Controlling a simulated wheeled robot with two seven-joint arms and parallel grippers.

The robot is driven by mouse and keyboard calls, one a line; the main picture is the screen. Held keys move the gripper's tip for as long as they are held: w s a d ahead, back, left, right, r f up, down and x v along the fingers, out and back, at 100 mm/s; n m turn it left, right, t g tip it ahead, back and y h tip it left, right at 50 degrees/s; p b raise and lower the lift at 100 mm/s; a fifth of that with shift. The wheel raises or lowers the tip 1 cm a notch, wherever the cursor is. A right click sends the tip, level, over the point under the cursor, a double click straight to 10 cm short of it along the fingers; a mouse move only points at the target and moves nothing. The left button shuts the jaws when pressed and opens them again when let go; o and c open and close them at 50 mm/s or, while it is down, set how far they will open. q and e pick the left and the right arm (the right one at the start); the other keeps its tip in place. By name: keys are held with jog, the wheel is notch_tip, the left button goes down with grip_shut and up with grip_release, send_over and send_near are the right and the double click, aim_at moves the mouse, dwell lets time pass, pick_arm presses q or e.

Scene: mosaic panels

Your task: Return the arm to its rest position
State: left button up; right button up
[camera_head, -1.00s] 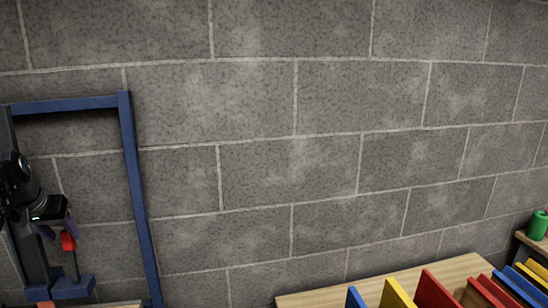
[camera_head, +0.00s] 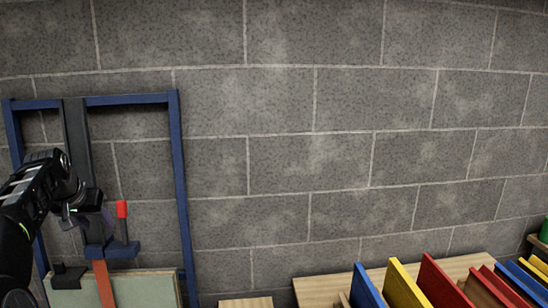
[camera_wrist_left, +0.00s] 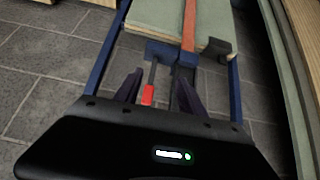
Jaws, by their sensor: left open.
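My left arm comes in from the left in the head view. My left gripper (camera_head: 92,222) is open and empty, in front of a blue metal frame (camera_head: 174,180). In the left wrist view, the two dark fingers of the gripper (camera_wrist_left: 158,88) stand apart. A clamp with a red handle (camera_head: 122,209) is close by, just right of the gripper in the head view. In the wrist view the red handle (camera_wrist_left: 147,96) appears between the fingers, with no visible grip on it. My right gripper is in neither view.
A pale green panel (camera_head: 140,290) with a reddish-orange bar (camera_head: 104,284) is at the bottom of the frame. Several blue, yellow and red panels (camera_head: 435,285) stand on a wooden top at lower right. A green object (camera_head: 544,230) shows at the right edge. A block wall is behind.

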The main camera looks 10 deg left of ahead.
pick_arm(q)
jog(key=w+d+f+t, duration=0.1)
jog(key=w+d+f, duration=0.25)
jog(key=f, duration=0.45)
jog(key=w+d+f, duration=0.2)
jog(key=w+f, duration=0.2)
jog(key=f, duration=0.3)
jog(key=s+d+f+h, duration=0.3)
jog(key=d+f, duration=1.4)
jog(key=f, duration=0.3)
jog(key=s+d+f+g+h+b, duration=0.1)
jog(key=s+d+f+g, duration=0.1)
jog(key=s+d+f, duration=1)
jog(key=s+d+f+m+g+h, duration=0.1)
jog(key=s+d+f+g, duration=0.1)
jog(key=s+d, duration=0.6)
jog(key=s+d+f+m+g+h+b, duration=0.1)
jog(key=s+d+f+g, duration=0.2)
jog(key=s+d, duration=0.5)
jog(key=s+f, duration=0.1)
jog(key=s, duration=0.5)
jog(key=shift+d+f+b, duration=0.25)
jog(key=shift+f+b, duration=0.05)
jog(key=shift+f, duration=0.1)
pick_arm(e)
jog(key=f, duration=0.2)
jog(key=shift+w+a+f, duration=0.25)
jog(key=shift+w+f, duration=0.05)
